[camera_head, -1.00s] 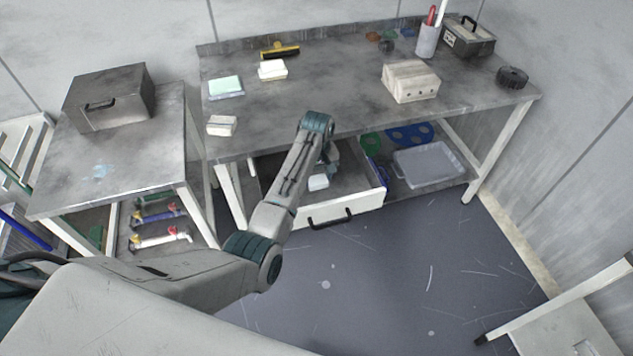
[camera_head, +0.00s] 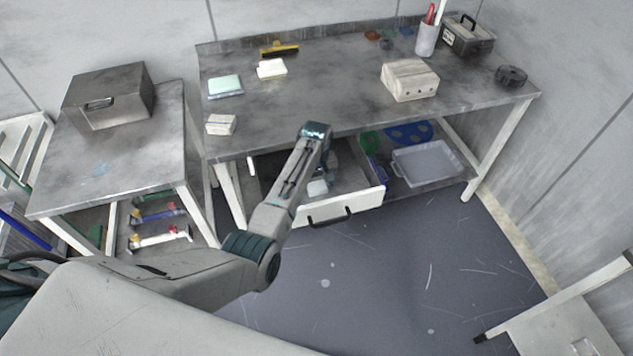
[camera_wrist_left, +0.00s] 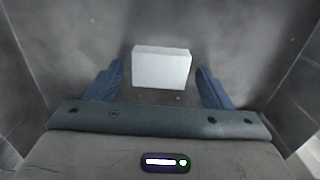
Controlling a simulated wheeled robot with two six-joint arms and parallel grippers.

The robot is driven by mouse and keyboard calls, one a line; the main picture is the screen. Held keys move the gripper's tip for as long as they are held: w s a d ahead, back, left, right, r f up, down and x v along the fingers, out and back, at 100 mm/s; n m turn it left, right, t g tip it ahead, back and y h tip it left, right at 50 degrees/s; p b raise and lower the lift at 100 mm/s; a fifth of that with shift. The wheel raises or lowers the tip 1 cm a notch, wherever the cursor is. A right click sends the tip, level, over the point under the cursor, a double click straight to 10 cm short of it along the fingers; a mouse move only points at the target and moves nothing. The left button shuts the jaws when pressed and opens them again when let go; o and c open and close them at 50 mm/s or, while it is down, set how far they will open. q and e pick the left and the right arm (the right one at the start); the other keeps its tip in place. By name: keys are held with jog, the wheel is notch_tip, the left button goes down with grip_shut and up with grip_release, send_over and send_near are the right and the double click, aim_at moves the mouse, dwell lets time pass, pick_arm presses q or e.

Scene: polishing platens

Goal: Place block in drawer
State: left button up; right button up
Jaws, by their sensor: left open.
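A white block (camera_head: 318,188) lies in the open drawer (camera_head: 345,208) under the workbench. The left wrist view shows the block (camera_wrist_left: 161,67) between the two blue fingers, with a gap on each side, over the grey drawer floor. My left gripper (camera_wrist_left: 159,78) is open and points down into the drawer. In the head view my left arm's wrist partly covers the drawer and most of the gripper. My right gripper is in neither view.
The workbench (camera_head: 320,95) edge is close behind my left wrist. On it are a small whitish block (camera_head: 221,125), a white piece (camera_head: 272,68), a green-topped pad (camera_head: 225,86) and a wooden block (camera_head: 410,80). A grey tray (camera_head: 428,166) sits on the lower shelf.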

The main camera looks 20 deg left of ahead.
aim_at(316, 185)
pick_arm(q)
notch_tip(316, 185, up, 12)
jog(key=shift+r+b, duration=0.15)
jog(key=shift+b, duration=0.25)
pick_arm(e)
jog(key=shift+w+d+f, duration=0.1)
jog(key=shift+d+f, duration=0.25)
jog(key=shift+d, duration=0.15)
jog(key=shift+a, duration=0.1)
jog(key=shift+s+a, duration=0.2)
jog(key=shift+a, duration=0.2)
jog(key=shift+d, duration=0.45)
